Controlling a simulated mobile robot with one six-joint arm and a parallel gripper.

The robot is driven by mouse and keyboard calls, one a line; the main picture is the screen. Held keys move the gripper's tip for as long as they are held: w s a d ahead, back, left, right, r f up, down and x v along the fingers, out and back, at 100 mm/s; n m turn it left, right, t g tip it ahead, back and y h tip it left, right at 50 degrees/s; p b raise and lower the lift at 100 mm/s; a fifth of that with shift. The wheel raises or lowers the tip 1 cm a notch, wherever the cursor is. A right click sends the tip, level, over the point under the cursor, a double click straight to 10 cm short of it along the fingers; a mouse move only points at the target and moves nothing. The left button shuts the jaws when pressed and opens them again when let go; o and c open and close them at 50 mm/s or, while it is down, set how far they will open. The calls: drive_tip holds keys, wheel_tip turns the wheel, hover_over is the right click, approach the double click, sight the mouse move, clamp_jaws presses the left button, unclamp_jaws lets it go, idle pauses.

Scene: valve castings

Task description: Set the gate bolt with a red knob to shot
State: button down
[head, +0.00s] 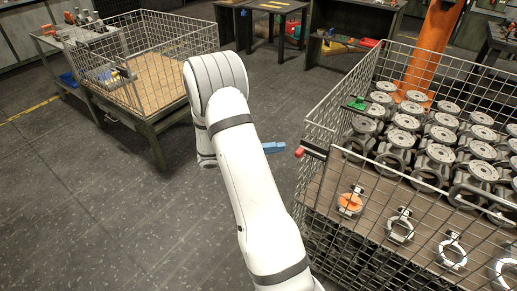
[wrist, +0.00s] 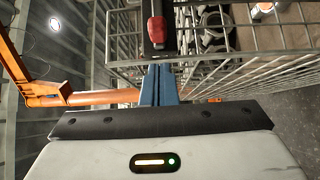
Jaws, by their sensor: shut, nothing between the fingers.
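The red knob (head: 299,152) of the gate bolt (head: 315,152) sticks out at the left corner of the wire crate (head: 340,190). My gripper (head: 283,147) has blue fingers and is just left of the knob in the head view, with a small gap showing. In the wrist view, the shut fingers (wrist: 158,67) point at the red knob (wrist: 156,32), which appears just beyond their tips. Nothing is held. I cannot tell from these views whether the fingertips touch the bolt.
Several grey valve castings (head: 440,153) fill the crate. A green-handled part (head: 357,104) sits on its rim farther back. A second wire crate (head: 160,50) stands on a stand at the back left. Open floor (head: 100,220) lies left of my arm.

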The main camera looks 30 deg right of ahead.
drive_tip(key=shift+s+d, duration=0.25)
drive_tip(key=shift+s, duration=0.5)
drive_tip(key=shift+s+d, duration=0.25)
drive_tip(key=shift+s, duration=0.45)
drive_tip(key=s, duration=0.1)
drive_tip(key=s+d+b, duration=0.1)
drive_tip(key=s, duration=0.1)
drive_tip(key=s+b, duration=0.1)
drive_tip(key=shift+s+d, duration=0.35)
drive_tip(key=shift+d, duration=0.05)
approach(297, 150)
drive_tip(key=w+a+f, duration=0.1)
drive_tip(key=w+a, duration=0.1)
drive_tip(key=a, duration=0.1)
drive_tip(key=shift+s+d+f+b, duration=0.1)
drive_tip(key=shift+s+b, duration=0.05)
drive_tip(key=shift+b, duration=0.3)
